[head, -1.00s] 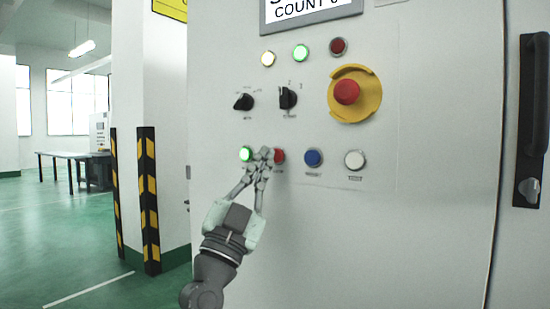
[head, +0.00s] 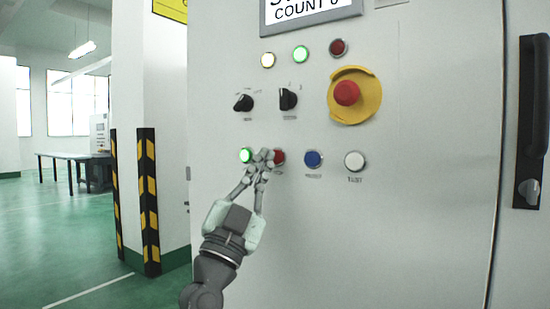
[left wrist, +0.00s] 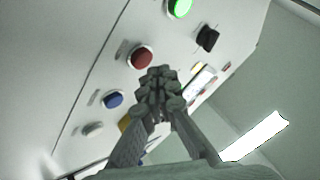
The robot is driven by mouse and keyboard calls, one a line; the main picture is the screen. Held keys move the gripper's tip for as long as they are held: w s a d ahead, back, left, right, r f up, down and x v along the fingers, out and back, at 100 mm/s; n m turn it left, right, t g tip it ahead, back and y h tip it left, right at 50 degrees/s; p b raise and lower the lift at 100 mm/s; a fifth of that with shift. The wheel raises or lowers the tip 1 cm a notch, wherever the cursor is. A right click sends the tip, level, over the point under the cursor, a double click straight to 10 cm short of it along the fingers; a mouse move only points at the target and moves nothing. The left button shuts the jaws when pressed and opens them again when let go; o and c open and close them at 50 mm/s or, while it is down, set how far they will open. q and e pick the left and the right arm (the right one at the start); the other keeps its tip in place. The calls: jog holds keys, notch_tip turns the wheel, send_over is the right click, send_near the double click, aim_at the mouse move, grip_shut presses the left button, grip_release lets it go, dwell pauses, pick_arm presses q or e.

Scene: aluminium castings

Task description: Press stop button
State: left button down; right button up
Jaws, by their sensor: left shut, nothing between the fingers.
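The red stop button (head: 279,157) is in the lower row of the grey control panel, between a lit green button (head: 246,155) and a blue button (head: 313,158). In the left wrist view the red button (left wrist: 141,57) shows whole, just left of the fingertips. My left gripper (head: 262,157) is shut and empty. Its fingertips overlap the left edge of the red button in the head view; I cannot tell whether they touch it. The gripper also shows in the left wrist view (left wrist: 158,80). My right gripper is not in view.
A white button (head: 355,160) ends the lower row. Above are two black selector knobs (head: 288,98), a red emergency stop (head: 346,93) on a yellow plate, and several lamps. A striped post (head: 148,200) and a table (head: 70,156) stand left. A door handle (head: 534,120) is at right.

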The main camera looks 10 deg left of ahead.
pick_arm(q)
jog(key=shift+w, duration=0.1)
dwell(0.3)
jog(key=shift+w+d, duration=0.15)
jog(key=shift+w, duration=0.15)
jog(key=shift+w+d, duration=0.15)
jog(key=shift+w, duration=0.25)
dwell(0.6)
jog(key=shift+s, duration=0.1)
jog(key=shift+s+a, duration=0.3)
jog(key=shift+s, duration=0.4)
jog(key=shift+s+p, duration=0.1)
jog(key=shift+p, duration=0.2)
jog(key=s, duration=0.1)
jog(key=s+a, duration=0.1)
jog(key=s, duration=0.1)
jog(key=s+p, duration=0.1)
jog(key=shift+s+a, duration=0.25)
jog(key=shift+a, duration=0.1)
